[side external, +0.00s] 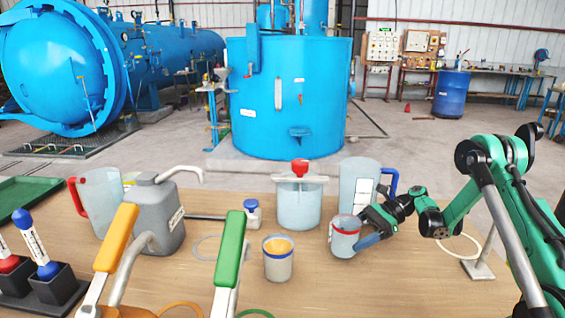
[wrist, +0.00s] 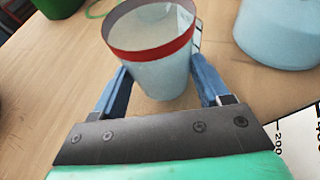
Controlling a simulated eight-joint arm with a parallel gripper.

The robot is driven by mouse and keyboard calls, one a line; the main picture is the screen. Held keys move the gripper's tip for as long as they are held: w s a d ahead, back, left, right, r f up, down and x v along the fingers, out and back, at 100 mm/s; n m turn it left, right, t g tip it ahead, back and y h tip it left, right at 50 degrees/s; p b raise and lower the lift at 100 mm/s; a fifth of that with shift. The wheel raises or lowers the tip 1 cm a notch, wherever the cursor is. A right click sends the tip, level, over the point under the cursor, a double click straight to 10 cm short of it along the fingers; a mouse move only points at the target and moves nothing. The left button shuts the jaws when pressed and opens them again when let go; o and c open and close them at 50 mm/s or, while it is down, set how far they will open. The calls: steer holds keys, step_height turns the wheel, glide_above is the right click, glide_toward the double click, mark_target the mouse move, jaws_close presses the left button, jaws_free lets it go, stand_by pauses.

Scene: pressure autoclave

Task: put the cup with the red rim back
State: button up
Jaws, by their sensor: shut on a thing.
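The cup with the red rim (side external: 345,240) is pale and looks roughly upright at the right of the table in the side view. My gripper (side external: 362,238) is shut on it from the right. In the wrist view the same cup (wrist: 152,62) sits between the two blue fingers of my gripper (wrist: 162,80), its red rim above them and its open mouth showing. I cannot tell whether its base touches the table.
A cup with a blue rim (side external: 278,262) stands left of the held cup. Behind are a lidded pot (side external: 299,205) and a blue-handled jug (side external: 358,182). A grey can (side external: 157,220) and orange and green levers (side external: 231,250) stand left. The front right table is mostly clear.

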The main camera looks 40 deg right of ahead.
steer(key=shift+f, duration=0.6)
steer(key=o, duration=1.5)
steer(key=shift+v, duration=1.45)
steer(key=w+a+r+n+g+h, duration=0.1)
steer(key=a+r+n+h, duration=0.15)
steer(key=r, duration=0.25)
steer(key=w+a+r+n+h, duration=0.1)
steer(key=a+r, duration=0.2)
steer(key=r, duration=0.2)
steer(key=s+a+n+h, duration=0.2)
steer(key=a+n+h, duration=0.1)
steer(key=n, duration=0.3)
steer(key=s+a+r+n+t+h, duration=0.1)
steer(key=s+a+n+h, duration=0.1)
steer(key=n, duration=0.4)
steer(key=s+a+n+t+h, duration=0.1)
steer(key=s+a+n+h, duration=0.2)
steer(key=n, duration=0.3)
steer(key=shift+a+r+h, duration=0.35)
steer(key=shift+a+h, duration=0.1)
steer(key=shift+a, duration=0.35)
